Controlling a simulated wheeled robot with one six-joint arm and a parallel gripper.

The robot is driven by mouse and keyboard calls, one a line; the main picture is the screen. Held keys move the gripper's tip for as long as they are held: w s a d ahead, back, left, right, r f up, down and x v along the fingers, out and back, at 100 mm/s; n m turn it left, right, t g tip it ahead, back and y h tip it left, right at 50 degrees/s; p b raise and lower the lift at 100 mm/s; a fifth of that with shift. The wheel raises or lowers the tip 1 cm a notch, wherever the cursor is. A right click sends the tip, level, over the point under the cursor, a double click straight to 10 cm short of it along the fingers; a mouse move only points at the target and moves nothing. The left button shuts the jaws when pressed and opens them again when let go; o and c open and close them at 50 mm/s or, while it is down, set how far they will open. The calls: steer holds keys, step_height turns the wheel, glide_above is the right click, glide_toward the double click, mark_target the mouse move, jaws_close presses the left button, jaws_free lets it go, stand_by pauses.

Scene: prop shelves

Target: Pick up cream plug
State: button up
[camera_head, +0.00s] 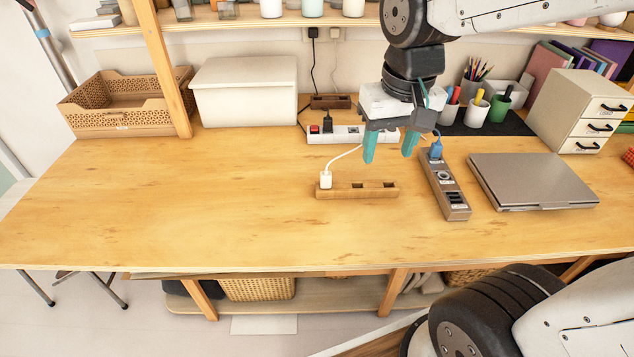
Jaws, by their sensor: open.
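The cream plug (326,180) stands upright at the left end of a low wooden block (364,192) on the table. A white cord runs from it up to the right, toward the area behind my gripper. My gripper (389,153) has teal fingers that point down. It is open and empty, above and behind the block, to the right of the cream plug and apart from it. The block's other slots look empty.
A white power strip (348,134) with a black plug lies behind. A grey power strip (445,190) with a blue plug (435,150) is right of the block, then a closed laptop (532,181). A white bin (245,92) stands at the back.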

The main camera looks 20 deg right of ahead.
steer(key=w+a+f+m, duration=0.1)
steer(key=w+f, duration=0.5)
steer(key=w, duration=0.5)
steer(key=m, duration=0.1)
glide_above(326, 170)
steer(key=f, duration=0.9)
steer(key=shift+s+a+f, duration=0.1)
steer(key=shift+s+f, duration=0.1)
steer(key=shift+f, duration=0.2)
steer(key=f, duration=0.7)
steer(key=shift+w, duration=0.25)
steer(key=shift+c, duration=0.3)
steer(key=c, duration=1)
